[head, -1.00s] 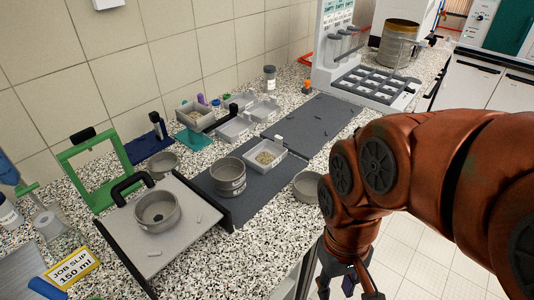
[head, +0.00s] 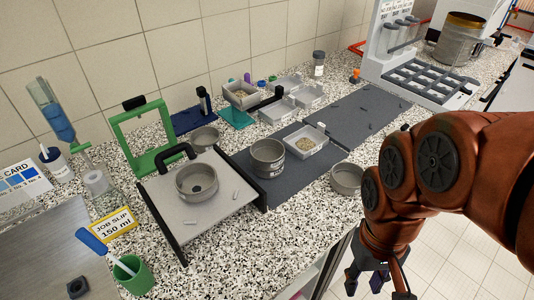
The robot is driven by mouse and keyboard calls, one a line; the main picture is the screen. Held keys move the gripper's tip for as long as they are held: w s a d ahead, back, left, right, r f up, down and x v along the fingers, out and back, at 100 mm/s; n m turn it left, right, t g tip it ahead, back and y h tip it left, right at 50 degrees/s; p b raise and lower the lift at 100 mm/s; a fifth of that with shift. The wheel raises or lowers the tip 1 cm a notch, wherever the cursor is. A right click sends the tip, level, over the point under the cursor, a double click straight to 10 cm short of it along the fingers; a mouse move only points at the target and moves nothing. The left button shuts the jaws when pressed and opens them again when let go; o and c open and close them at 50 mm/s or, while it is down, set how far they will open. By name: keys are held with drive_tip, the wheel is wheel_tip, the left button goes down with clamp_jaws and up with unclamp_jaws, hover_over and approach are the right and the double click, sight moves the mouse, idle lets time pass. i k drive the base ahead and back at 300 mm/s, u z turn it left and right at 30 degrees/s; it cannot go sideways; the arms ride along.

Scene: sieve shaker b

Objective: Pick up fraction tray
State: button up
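Several pale trays stand on the counter; I cannot tell which is called the fraction tray. One tray with grainy tan material (head: 306,154) sits on the dark mat right of the steel sieve (head: 268,160). Another tray with grains (head: 240,103) stands behind, near a teal mat. Two empty-looking trays, a nearer one (head: 277,113) and a farther one (head: 306,98), stand between them and the wall. My gripper (head: 376,281) hangs at the lower right, off the counter's front edge, over the floor. Its dark fingers are spread and hold nothing visible.
A tilted grey board with a sieve pan (head: 196,184) and a green frame (head: 145,135) stand left. A round pan (head: 346,178) is near the counter edge. A grey rack (head: 425,78) is at back right. The right dark mat (head: 362,112) is mostly clear.

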sight(306, 142)
drive_tip(key=k, duration=0.5)
drive_tip(key=z, duration=1.25)
drive_tip(key=i, duration=1.25)
drive_tip(key=u, duration=3.1)
